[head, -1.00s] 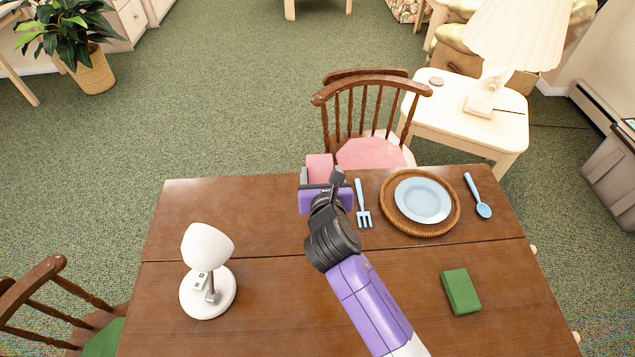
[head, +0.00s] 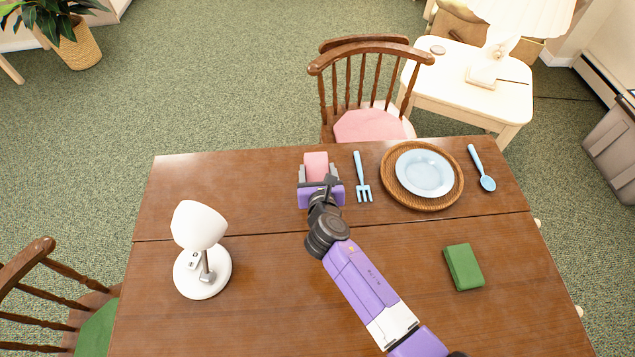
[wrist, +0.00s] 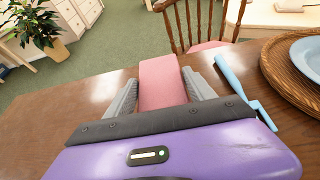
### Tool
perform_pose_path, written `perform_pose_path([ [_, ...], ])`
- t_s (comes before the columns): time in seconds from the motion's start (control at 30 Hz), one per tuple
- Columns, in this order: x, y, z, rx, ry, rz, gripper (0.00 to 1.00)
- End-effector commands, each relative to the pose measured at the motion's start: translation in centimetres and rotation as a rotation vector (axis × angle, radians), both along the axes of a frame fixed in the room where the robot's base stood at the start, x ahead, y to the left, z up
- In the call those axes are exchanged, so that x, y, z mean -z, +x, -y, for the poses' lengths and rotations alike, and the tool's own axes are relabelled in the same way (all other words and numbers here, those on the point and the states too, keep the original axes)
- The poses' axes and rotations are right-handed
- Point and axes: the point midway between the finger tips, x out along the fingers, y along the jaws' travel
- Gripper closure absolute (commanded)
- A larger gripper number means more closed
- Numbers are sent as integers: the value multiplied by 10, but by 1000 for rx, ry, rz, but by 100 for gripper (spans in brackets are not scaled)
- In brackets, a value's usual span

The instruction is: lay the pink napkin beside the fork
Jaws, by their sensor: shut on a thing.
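The pink napkin (head: 316,163) is a folded block between the fingers of my gripper (head: 317,174), just left of the blue fork (head: 362,177). The wrist view shows the napkin (wrist: 161,82) with a grey finger on each side of it and the fork (wrist: 243,88) a small gap to the right. My gripper (wrist: 162,95) is shut on the napkin. The napkin is low over the far part of the table (head: 250,185); whether its underside touches the wood I cannot tell.
A blue plate (head: 424,173) on a woven mat (head: 393,192) lies right of the fork, then a blue spoon (head: 481,168). A green napkin (head: 463,267) lies at the front right. A white lamp (head: 203,275) stands at the left. A chair (head: 368,95) is behind the far edge.

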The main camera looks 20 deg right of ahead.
Motion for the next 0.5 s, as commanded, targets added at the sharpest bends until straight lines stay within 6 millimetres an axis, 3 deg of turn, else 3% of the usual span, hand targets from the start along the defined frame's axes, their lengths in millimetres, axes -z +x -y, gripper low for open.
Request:
perform_pose_path([
  [0.3,38,1,0,0,0,0,76],
  [0.5,45,1,0,-1,1,2,76],
])
